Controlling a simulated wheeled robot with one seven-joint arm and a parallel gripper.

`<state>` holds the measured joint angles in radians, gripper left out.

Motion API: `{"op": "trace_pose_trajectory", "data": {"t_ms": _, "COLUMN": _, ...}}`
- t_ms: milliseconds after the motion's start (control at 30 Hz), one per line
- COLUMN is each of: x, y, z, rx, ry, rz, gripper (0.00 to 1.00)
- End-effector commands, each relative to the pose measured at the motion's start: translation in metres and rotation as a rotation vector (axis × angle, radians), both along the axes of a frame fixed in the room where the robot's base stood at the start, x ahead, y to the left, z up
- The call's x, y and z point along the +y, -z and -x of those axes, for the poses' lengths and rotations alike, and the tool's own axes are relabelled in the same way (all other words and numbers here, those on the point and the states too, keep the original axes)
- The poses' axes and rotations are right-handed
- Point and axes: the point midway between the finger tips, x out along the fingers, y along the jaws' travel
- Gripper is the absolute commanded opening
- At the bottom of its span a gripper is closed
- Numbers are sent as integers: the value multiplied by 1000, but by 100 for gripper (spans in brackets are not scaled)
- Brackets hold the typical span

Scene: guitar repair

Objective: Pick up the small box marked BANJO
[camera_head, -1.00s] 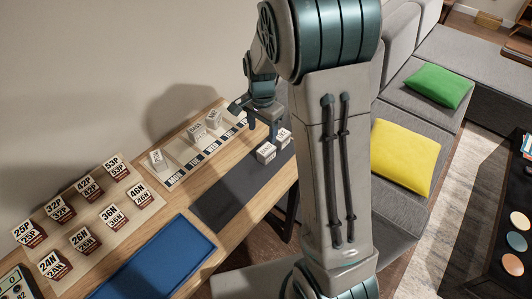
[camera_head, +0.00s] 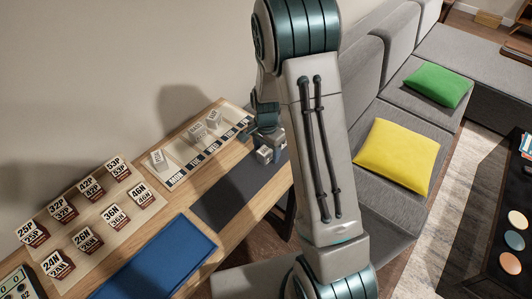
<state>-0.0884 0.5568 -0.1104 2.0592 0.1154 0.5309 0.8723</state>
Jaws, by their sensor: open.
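Small pale boxes with printed sides stand on the workbench, but their lettering is too small to read, so I cannot tell which is marked BANJO. One box (camera_head: 264,155) is on the dark mat (camera_head: 228,200), partly hidden by my gripper (camera_head: 269,139). Another box beside it is mostly covered by my gripper. My gripper is open, low at the far end of the mat, right over or around these boxes; I cannot tell whether it touches them. Three more boxes stand on the pale labelled strip: a near one (camera_head: 158,160), a middle one (camera_head: 197,132) and a far one (camera_head: 213,119).
A blue tray (camera_head: 160,262) lies nearer on the bench. The wall runs behind the bench. A grey sofa with a yellow cushion (camera_head: 397,156) and a green cushion (camera_head: 437,85) is at the right.

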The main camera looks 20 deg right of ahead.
Motion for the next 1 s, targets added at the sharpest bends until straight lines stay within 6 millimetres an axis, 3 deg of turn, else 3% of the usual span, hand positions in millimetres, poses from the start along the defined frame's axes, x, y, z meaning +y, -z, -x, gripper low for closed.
{"op": "trace_pose_trajectory", "data": {"t_ms": 67, "x": 0, "y": 0, "z": 0, "rx": 0, "ry": 0, "rz": 0, "gripper": 62}}
{"op": "trace_pose_trajectory", "data": {"t_ms": 100, "x": 0, "y": 0, "z": 0, "rx": 0, "ry": 0, "rz": 0, "gripper": 56}}
{"op": "trace_pose_trajectory", "data": {"t_ms": 267, "x": 0, "y": 0, "z": 0, "rx": 0, "ry": 0, "rz": 0, "gripper": 12}}
{"op": "trace_pose_trajectory", "data": {"t_ms": 733, "x": 0, "y": -8, "z": -1, "rx": -1, "ry": 0, "rz": 0, "gripper": 12}}
{"op": "trace_pose_trajectory", "data": {"t_ms": 1000, "x": -3, "y": -45, "z": 0, "rx": -6, "ry": 3, "rz": 0, "gripper": 12}}
